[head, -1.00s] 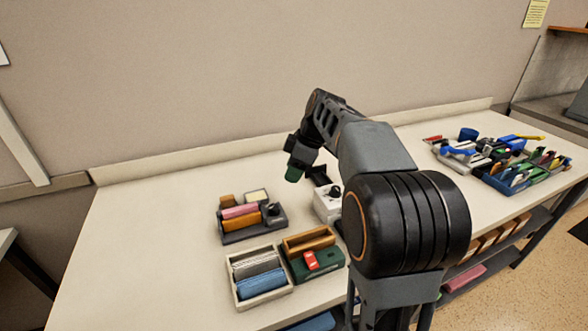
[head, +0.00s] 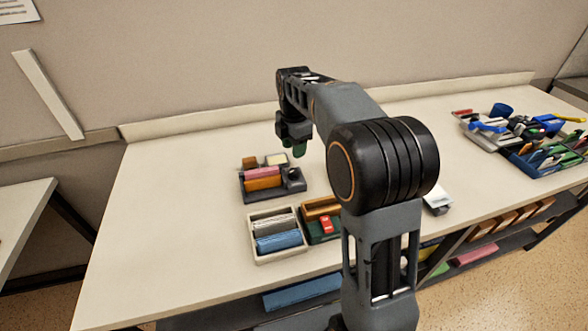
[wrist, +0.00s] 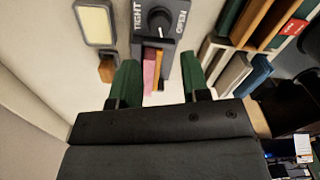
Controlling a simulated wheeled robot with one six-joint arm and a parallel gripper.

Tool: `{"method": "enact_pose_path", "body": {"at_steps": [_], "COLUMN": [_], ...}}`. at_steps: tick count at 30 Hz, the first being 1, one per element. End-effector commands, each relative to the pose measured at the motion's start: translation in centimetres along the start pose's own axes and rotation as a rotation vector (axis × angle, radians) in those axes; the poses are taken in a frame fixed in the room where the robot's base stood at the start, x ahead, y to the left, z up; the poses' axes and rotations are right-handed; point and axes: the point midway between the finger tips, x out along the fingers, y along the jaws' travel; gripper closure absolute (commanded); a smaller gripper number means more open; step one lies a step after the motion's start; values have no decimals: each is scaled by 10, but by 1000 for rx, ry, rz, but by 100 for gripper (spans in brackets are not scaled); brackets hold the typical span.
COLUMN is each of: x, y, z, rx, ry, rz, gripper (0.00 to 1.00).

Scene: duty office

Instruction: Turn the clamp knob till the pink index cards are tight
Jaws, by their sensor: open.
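The pink index cards (head: 262,173) stand on edge beside an orange block (head: 263,185) in a dark grey clamp holder on the table. They also show as a pink strip in the wrist view (wrist: 149,76). The dark clamp knob (wrist: 158,19) sits between the printed words TIGHT and OPEN; it shows small at the holder's right end in the head view (head: 294,173). My gripper (wrist: 159,60) is open and empty, its green fingers on either side of the cards in the picture, short of the knob. In the head view it hangs above and behind the holder (head: 270,197).
A pale tray (head: 262,257) with grey and blue items and a green box (head: 318,238) with a red item stand in front of the holder. Blue and green organisers (head: 530,166) stand far right. The table's left part is clear.

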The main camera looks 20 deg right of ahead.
Motion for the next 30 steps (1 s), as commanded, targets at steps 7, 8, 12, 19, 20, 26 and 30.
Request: {"method": "enact_pose_path", "body": {"at_steps": [7, 8, 12, 19, 20, 26, 30], "x": [48, 52, 70, 85, 86, 87, 87], "y": [0, 0, 0, 0, 0, 0, 0], "z": [0, 0, 0, 0, 0, 0, 0], "rx": [2, 2, 3, 3, 3, 3, 3], "ry": [2, 2, 2, 1, 1, 1, 1], "rz": [-3, -1, -1, 1, 2, 2, 2], "gripper": [58, 58, 58, 58, 58, 58, 60]}}
